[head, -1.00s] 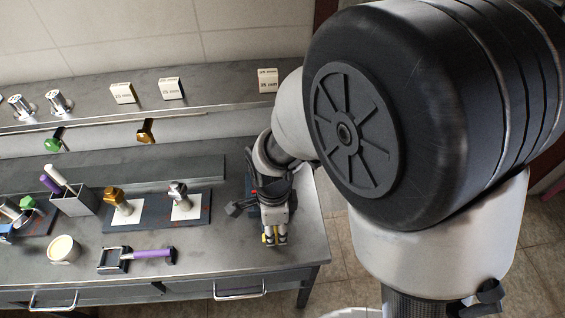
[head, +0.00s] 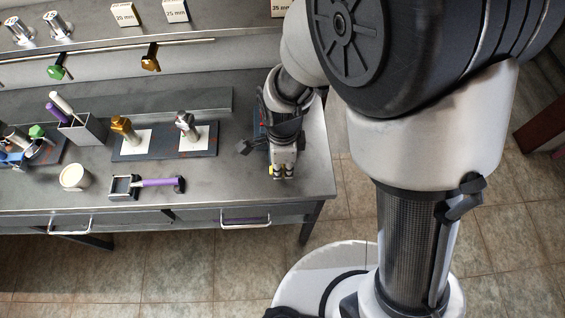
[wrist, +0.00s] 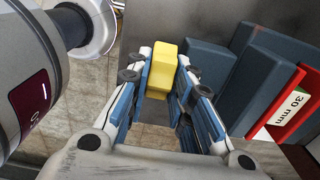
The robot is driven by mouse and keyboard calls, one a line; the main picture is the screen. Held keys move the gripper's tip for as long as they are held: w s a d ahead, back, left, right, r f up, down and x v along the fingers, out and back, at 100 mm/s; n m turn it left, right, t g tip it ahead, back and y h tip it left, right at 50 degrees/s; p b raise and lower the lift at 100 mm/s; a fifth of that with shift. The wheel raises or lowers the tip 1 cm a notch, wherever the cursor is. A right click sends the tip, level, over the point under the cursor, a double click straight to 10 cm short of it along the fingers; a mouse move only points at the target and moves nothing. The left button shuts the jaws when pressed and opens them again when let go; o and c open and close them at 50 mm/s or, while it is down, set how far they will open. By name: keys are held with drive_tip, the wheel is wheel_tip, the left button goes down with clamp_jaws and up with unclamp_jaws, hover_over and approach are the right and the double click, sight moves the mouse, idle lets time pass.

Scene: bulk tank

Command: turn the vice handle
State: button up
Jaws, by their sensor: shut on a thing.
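The vice (wrist: 240,82) shows in the wrist view as dark blue blocks with a red part and a white "30 mm" label, right of my fingers. A yellow block (wrist: 162,66), seemingly the end of the vice handle, sits between my fingertips. My gripper (wrist: 168,80) is shut on this yellow piece, one finger on each side. In the head view my gripper (head: 283,172) points down over the bench's front right part, with bits of yellow at its tips. It and my wrist hide most of the vice there.
The bench (head: 220,190) carries a board with two bolts (head: 150,145), a purple-handled tool (head: 150,185), a cream cup (head: 74,178) and a grey pen holder (head: 85,130). A rail with green and gold knobs (head: 150,58) runs behind.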

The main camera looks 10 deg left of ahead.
clamp_jaws()
drive_tip(key=shift+a, duration=0.1)
drive_tip(key=shift+a+h, duration=0.15)
drive_tip(key=shift+h, duration=0.65)
drive_tip(key=shift+a+f+t+h+b, duration=0.25)
drive_tip(key=shift+t+h+b, duration=0.25)
drive_tip(key=shift+h+b, duration=0.65)
drive_tip(key=shift+s+a+r+t+h+b, duration=0.1)
drive_tip(key=shift+t+h+b, duration=0.1)
drive_tip(key=shift+h+b, duration=0.7)
drive_tip(key=shift+s+a+t+h+b, duration=0.1)
drive_tip(key=shift+t+h+b, duration=0.1)
drive_tip(key=shift+h+b, duration=0.65)
drive_tip(key=o, duration=0.6)
unclamp_jaws()
